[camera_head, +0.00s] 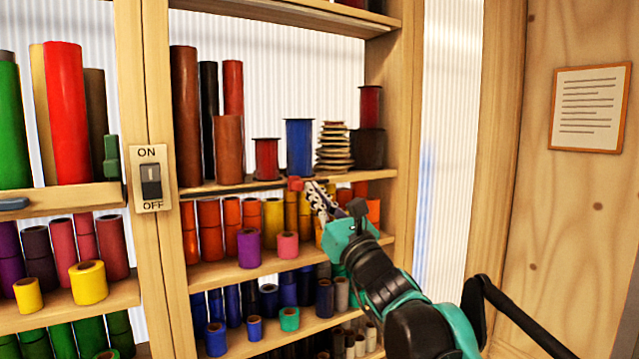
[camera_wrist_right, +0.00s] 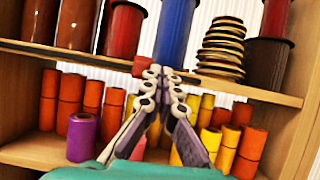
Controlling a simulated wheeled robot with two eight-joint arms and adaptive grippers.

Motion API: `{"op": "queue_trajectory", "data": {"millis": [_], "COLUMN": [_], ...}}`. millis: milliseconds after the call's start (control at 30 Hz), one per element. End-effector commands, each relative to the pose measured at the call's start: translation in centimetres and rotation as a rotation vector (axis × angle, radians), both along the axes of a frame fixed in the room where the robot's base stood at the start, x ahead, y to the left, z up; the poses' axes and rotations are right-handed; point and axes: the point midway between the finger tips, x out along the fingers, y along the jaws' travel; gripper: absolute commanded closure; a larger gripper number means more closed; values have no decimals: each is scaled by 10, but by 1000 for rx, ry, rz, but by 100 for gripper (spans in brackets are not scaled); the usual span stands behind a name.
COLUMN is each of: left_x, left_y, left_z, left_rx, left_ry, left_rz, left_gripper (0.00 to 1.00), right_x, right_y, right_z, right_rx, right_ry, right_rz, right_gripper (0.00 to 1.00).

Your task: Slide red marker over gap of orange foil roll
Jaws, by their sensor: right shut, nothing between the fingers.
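The red marker (camera_head: 295,183) is a small red block on the front edge of the shelf board above the orange and yellow rolls. It also shows in the right wrist view (camera_wrist_right: 144,67), just left of the fingertips. My right gripper (camera_head: 308,186) is shut and empty, its fingertips close beside the marker's right side; I cannot tell if they touch. Orange foil rolls (camera_head: 231,221) stand upright in the row below, left of the marker; more orange rolls (camera_wrist_right: 250,146) stand at the right in the wrist view. My left gripper is out of view.
The red spool (camera_head: 266,158) and the blue spool (camera_head: 300,147) stand on the board behind the marker. A purple roll (camera_head: 248,248) and a pink roll (camera_head: 288,245) stand at the front of the lower shelf. A wooden post with an ON/OFF switch (camera_head: 151,180) is left.

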Motion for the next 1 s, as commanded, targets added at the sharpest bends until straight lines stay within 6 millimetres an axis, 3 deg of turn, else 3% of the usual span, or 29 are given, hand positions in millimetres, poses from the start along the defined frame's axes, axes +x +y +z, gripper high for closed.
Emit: {"op": "queue_trajectory", "data": {"millis": [1000], "left_x": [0], "left_y": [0], "left_z": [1], "left_rx": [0], "left_ry": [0], "left_rz": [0], "left_gripper": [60], "right_x": [-12], "right_y": [17], "right_z": [0], "right_rx": [1], "right_ry": [1], "right_rz": [0], "right_gripper": [100]}}
